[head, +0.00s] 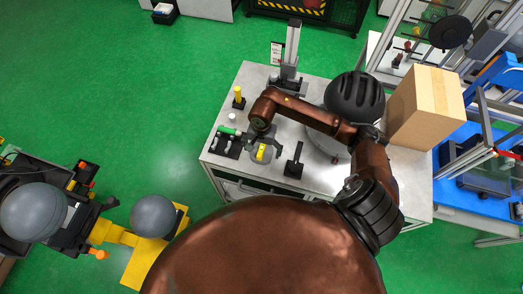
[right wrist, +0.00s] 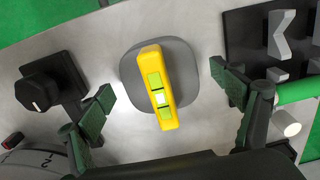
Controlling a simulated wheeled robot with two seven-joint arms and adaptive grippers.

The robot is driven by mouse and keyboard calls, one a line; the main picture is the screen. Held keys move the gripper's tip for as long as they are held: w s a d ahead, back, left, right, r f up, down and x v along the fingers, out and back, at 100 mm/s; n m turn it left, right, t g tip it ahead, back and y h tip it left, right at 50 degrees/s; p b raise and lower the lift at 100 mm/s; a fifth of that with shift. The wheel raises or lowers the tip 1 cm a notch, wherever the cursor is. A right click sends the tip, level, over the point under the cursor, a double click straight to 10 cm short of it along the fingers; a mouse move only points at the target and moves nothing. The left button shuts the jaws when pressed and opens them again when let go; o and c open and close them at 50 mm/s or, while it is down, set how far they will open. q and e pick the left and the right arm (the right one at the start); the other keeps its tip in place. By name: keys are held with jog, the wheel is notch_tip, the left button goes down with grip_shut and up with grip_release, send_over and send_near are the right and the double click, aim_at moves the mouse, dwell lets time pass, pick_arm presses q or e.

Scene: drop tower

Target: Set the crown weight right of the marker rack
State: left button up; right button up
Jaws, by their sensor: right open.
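A grey rounded block with a yellow bar on top, which looks like the crown weight (head: 262,153), sits near the front left of the metal table. In the right wrist view the weight (right wrist: 187,60) is seen from above, its yellow bar carrying green and white windows. The black marker rack (head: 219,146), with a green marker on it, is just left of the weight in the head view. In the right wrist view the rack (right wrist: 245,38) is at the right. My right gripper (head: 262,142) is open over the weight. Its fingers (right wrist: 162,88) are on either side of the yellow bar, with visible gaps. My left gripper is not in view.
A yellow cylinder (head: 238,94) and a small white piece (head: 232,117) are behind the rack. A black ridged helmet (head: 355,95) and a cardboard box (head: 428,105) fill the table's right side.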

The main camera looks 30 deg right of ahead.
aim_at(262, 147)
notch_tip(262, 147, up, 12)
dwell(0.4)
jog(key=shift+d, duration=0.1)
